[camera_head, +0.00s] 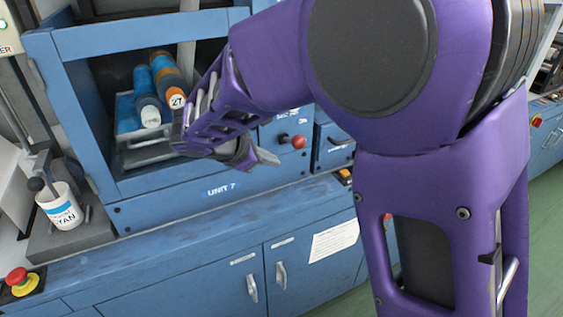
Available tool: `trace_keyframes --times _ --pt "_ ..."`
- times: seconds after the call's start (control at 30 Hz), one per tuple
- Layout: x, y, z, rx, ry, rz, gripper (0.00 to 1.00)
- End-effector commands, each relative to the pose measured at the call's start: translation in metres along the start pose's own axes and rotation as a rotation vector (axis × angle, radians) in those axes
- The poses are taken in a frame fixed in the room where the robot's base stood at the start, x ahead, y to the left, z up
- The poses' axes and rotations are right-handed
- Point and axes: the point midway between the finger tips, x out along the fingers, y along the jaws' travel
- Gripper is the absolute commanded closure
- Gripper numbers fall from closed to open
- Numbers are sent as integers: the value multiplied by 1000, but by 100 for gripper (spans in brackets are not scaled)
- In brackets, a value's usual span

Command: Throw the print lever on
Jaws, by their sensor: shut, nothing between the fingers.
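A short lever with a red ball knob (299,142) sticks out from the blue front panel of the machine, under small white lettering that is too small to read. I take it to be the print lever. My gripper (266,158) is just left of and a little below the knob in the picture, with its grey fingers together and nothing held. A small gap shows between fingertips and knob. My purple arm comes in from the right and bends down to the gripper, hiding part of the panel left of the lever.
A blue open bay (75,110) holds several bottles (165,75) behind my wrist. A red stop button (17,277) is at lower left. Blue cabinets (200,285) with handles run below the ledge.

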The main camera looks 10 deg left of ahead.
Motion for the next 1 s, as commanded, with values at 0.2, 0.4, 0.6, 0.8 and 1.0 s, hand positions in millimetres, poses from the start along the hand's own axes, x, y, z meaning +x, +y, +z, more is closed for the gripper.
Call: trace_keyframes --times 0.2,0.4,0.6,0.8,1.0 --pt "-40 25 -5 0 -1 -1 100" --pt "-58 35 -8 0 -2 -3 100" --pt "-61 37 -8 0 -2 -4 100" --pt "-60 37 -8 1 -2 -4 100" --pt "-51 39 30 124 -11 -37 100"
